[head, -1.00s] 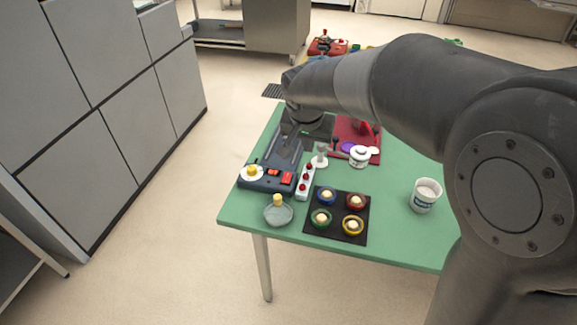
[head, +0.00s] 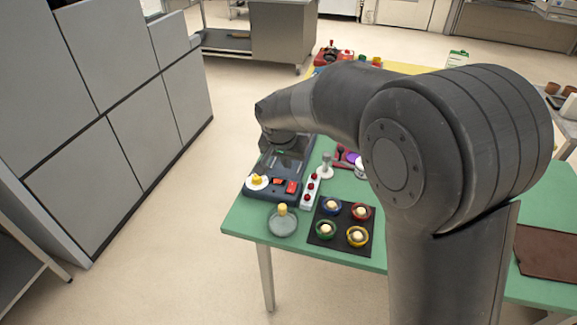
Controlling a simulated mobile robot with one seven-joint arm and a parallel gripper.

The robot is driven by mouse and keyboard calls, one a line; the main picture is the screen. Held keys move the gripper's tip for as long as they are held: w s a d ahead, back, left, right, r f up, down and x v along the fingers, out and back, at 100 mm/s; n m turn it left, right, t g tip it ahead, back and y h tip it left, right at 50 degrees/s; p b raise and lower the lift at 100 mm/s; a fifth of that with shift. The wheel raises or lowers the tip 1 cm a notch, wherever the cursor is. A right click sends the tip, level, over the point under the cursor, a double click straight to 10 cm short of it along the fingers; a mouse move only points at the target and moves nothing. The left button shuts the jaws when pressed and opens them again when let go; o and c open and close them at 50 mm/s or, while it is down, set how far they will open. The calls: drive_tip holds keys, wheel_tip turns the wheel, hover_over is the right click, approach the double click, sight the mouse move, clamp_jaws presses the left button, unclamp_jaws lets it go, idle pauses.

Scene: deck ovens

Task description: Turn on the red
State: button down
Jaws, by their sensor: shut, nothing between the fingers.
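A dark blue-grey device (head: 263,194) stands at the left front of the green table. My gripper (head: 271,158) is shut and empty, low over the back part of the device, behind the switches. Its fingertips are small and unclear.
A grey metal stand (head: 326,168) stands behind the strip. My arm hides much of the table's middle. A brown mat (head: 545,255) lies at right. Grey cabinets (head: 110,100) stand at left.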

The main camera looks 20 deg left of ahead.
sight(293, 184)
drive_tip(key=x, duration=1.2)
drive_tip(key=shift+f, duration=0.1)
drive_tip(key=shift+w+f+g, duration=0.1)
drive_tip(key=shift+w+g, duration=0.05)
drive_tip(key=shift+g, duration=0.15)
